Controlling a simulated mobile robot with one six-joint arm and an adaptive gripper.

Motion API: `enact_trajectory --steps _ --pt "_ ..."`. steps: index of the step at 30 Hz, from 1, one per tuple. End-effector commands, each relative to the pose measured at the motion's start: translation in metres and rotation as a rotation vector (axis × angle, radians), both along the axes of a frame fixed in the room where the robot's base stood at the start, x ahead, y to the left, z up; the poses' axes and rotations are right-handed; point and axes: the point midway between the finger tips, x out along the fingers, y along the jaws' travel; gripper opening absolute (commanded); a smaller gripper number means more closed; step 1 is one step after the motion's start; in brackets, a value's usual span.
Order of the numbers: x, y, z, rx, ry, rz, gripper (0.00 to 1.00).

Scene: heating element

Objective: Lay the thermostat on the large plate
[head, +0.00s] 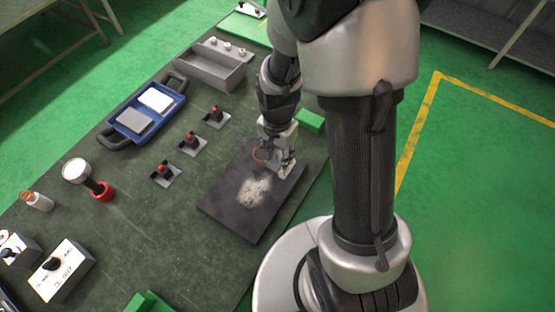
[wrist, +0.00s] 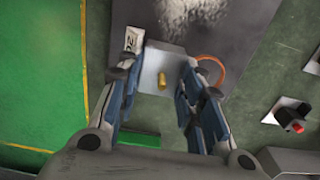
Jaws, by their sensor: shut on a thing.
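The large plate (head: 284,202) is a dark flat slab on the workbench, with a patch of white powder on its middle. It also shows at the top of the wrist view (wrist: 235,25). My gripper (head: 279,163) is over the far right part of the plate. In the wrist view my gripper (wrist: 163,88) is shut on the thermostat (wrist: 152,66), a grey metal box with a brass stub and an orange loop beside it. The orange loop shows beside my gripper in the head view. I cannot tell whether the thermostat touches the plate.
Several red-knobbed switches (head: 190,143) stand left of the plate. A blue tray (head: 128,128) and a grey bin (head: 205,72) lie farther left and back. A green block (head: 310,121) is just behind the plate. Control boxes (head: 62,270) stand at front left.

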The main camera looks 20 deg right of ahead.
Motion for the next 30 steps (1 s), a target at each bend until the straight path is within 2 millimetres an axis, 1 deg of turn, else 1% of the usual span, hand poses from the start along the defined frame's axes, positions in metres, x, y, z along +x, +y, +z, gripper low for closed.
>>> enact_trajectory --steps 1,4,6,12,16,17,25,26,30 --pt "-0.001 0.000 -0.012 0.001 0.004 0.000 0.04" --pt "-0.001 0.000 -0.026 0.000 0.003 0.000 0.04" --pt "0.000 0.000 -0.028 0.000 0.001 0.000 0.04" --pt "0.000 0.000 -0.027 0.000 0.000 0.000 0.04" --pt "0.000 0.000 -0.031 -0.001 0.001 0.000 0.04" --pt "0.000 0.000 -0.031 0.000 0.001 0.000 0.35" --pt "0.000 0.000 -0.030 0.000 0.001 0.000 0.53" --pt "0.000 0.000 -0.030 0.000 0.001 0.000 0.55" --pt "0.000 0.000 -0.030 0.000 0.001 0.000 0.55"
